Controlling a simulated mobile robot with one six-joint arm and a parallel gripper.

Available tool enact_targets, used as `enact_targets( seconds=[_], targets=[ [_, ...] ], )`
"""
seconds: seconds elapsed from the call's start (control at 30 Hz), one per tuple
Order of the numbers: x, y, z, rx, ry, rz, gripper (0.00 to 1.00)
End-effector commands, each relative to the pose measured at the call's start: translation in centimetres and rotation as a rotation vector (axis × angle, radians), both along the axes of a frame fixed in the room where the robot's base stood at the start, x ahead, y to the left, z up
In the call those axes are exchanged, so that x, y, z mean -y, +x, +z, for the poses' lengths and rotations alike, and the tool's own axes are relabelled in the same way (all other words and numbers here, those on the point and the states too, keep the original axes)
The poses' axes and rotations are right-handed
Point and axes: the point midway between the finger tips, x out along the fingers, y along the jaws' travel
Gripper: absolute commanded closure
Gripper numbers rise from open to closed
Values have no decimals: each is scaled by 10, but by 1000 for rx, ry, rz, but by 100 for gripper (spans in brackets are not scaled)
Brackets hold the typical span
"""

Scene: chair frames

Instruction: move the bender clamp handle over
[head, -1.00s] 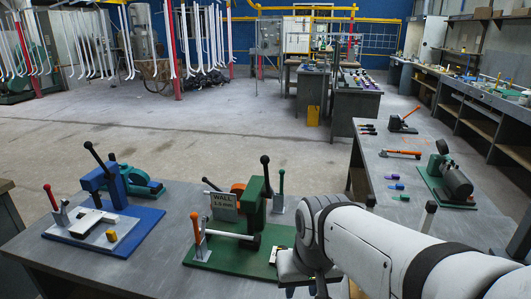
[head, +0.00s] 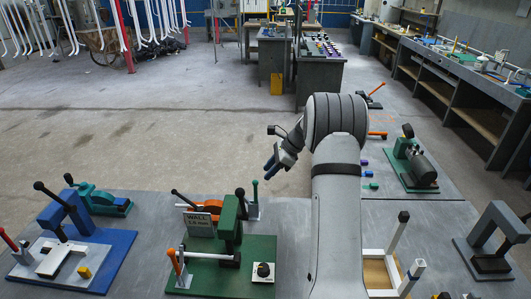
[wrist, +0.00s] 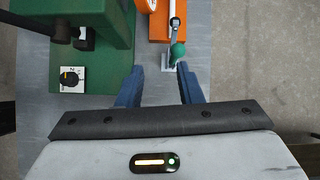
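A green bender (head: 229,222) on a green base plate (head: 215,283) stands on the grey table. An orange-handled clamp (head: 177,268) is at its front left. A small clamp with a green handle (head: 255,187) stands upright behind it on a pale bracket. My gripper (head: 269,168) is empty, above and just right of that green handle. In the wrist view my gripper (wrist: 159,73) is open. The handle's green knob (wrist: 178,50) shows just beyond the right fingertip; contact cannot be told. The bender also shows in the wrist view (wrist: 105,45).
A blue bender (head: 70,215) stands to the left. A sign (head: 198,222) and a black dial (head: 263,270) are by the green bender. A white frame (head: 393,250) and a grey arch-shaped tool (head: 487,238) stand to the right. Open floor lies behind the table.

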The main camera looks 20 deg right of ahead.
Motion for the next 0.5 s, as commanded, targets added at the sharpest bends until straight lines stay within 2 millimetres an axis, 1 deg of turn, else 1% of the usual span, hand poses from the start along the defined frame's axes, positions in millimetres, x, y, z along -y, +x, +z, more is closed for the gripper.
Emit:
enact_targets(
  seconds=[0.03, 0.1, 0.2, 0.37, 0.5],
  targets=[
    [7, 6, -2, -16, 24, -37, 67],
    [12, 12, -7, -31, 47, -73, 67],
    [14, 16, -13, -40, 64, -99, 67],
    [7, 20, -26, -43, 66, -100, 67],
    [-4, 24, -42, -42, 65, -98, 67]
  ],
)
